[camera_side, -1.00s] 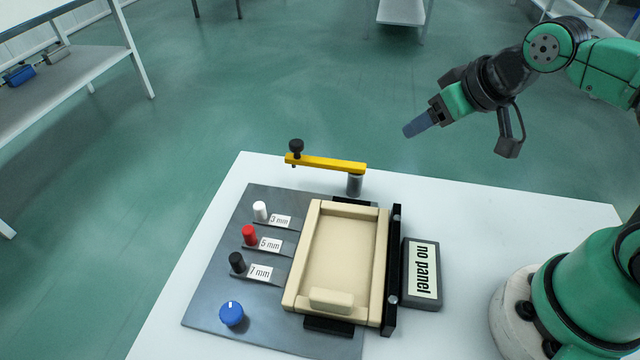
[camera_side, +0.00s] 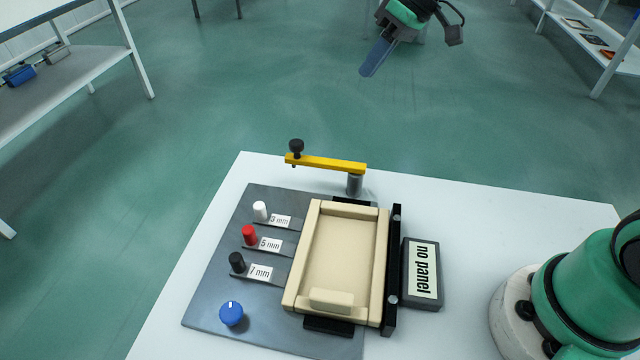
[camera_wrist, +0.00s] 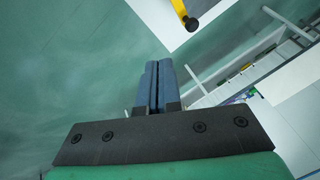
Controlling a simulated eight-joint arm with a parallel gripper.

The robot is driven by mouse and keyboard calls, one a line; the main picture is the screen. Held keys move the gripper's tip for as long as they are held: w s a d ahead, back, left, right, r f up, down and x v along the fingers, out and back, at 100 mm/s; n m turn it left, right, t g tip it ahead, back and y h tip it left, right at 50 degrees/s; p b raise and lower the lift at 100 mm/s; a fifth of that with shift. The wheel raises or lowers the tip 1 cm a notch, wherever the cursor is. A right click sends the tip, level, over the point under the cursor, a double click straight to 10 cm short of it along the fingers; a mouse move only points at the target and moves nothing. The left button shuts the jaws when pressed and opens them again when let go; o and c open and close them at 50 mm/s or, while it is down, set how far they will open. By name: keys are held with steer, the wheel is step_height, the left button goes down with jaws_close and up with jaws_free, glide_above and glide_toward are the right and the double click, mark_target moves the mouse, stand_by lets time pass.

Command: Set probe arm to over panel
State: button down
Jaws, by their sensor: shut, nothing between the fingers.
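The yellow probe arm (camera_side: 328,163) sits on a grey post (camera_side: 355,185) at the back edge of the white table. It points left, with a black knob (camera_side: 296,146) at its free end, and lies behind the fixture, not across it. The cream panel fixture (camera_side: 377,262) has an empty-looking recess. In the wrist view the probe arm's yellow end (camera_wrist: 179,8) and black knob (camera_wrist: 191,24) show at the top. My gripper (camera_side: 367,72) is shut and empty, high up and beyond the table's back edge, apart from the probe arm. Its blue fingers (camera_wrist: 154,66) are together in the wrist view.
A grey plate (camera_side: 205,305) carries white (camera_side: 260,211), red (camera_side: 249,235) and black (camera_side: 237,262) pegs labelled 3, 5 and 7 mm, and a blue knob (camera_side: 231,313). A sign (camera_side: 423,272) reads "no panel". The table's back right is clear.

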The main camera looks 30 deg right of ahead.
steer(key=w+a+f, duration=0.2)
steer(key=a+f, duration=0.6)
steer(key=f, duration=0.1)
steer(key=shift+w+a+n+y, duration=0.2)
steer(key=shift+a+n+y, duration=0.1)
steer(key=shift+a+y, duration=0.1)
